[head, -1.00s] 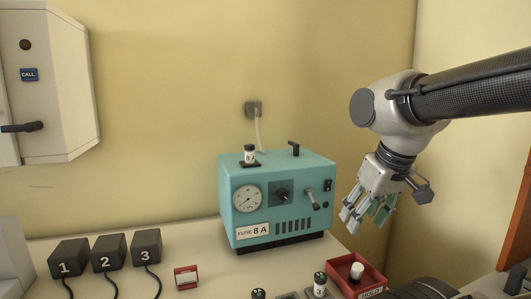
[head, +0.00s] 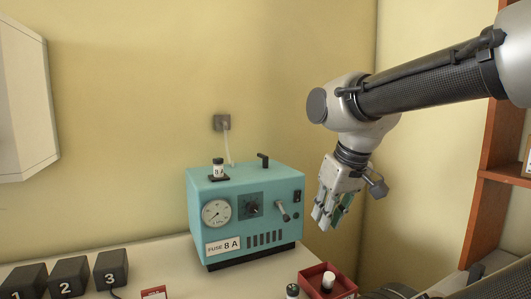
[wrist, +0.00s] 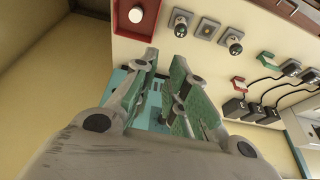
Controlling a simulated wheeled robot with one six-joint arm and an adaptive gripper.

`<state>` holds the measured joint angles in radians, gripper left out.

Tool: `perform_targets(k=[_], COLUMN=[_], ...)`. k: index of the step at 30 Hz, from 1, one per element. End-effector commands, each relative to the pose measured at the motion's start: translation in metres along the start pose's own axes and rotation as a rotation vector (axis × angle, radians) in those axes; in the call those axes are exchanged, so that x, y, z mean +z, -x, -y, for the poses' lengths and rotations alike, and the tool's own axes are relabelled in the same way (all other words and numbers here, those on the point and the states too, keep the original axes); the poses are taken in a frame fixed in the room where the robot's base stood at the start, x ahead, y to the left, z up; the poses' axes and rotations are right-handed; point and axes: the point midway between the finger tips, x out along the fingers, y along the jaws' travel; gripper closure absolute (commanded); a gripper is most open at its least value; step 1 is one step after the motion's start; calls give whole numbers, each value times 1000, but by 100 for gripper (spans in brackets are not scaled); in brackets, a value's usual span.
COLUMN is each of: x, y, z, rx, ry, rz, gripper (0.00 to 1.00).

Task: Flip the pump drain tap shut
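The teal pump box (head: 288,183) stands on the bench against the wall, with a gauge, a dial and a "FUSE 8 A" label. A grey lever (head: 283,211) sticks out at an angle from its front right, and a black L-shaped handle (head: 263,158) stands on top. I cannot tell for sure which one is the drain tap. My gripper (head: 324,216) hangs to the right of the pump, pointing down, apart from the lever. In the wrist view my gripper (wrist: 166,57) has its fingers spread with nothing held. Teal pump parts show behind them, mostly hidden.
A red box (head: 340,294) with a white-capped item sits front right of the pump, below my gripper. Black numbered blocks (head: 70,274) stand front left. A capped cartridge (head: 218,168) sits on the pump top. A wooden shelf (head: 494,160) is at the right.

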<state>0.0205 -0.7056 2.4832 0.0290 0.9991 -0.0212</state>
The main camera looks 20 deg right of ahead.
Motion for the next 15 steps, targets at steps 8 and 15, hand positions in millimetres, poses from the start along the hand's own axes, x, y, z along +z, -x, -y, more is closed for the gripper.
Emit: perform_targets(k=[8,15], x=[-114,-224], y=[38,49], z=[-4,-25], rx=[-92,-205], ry=[-48,-63], rz=[35,40], gripper=[100,100])
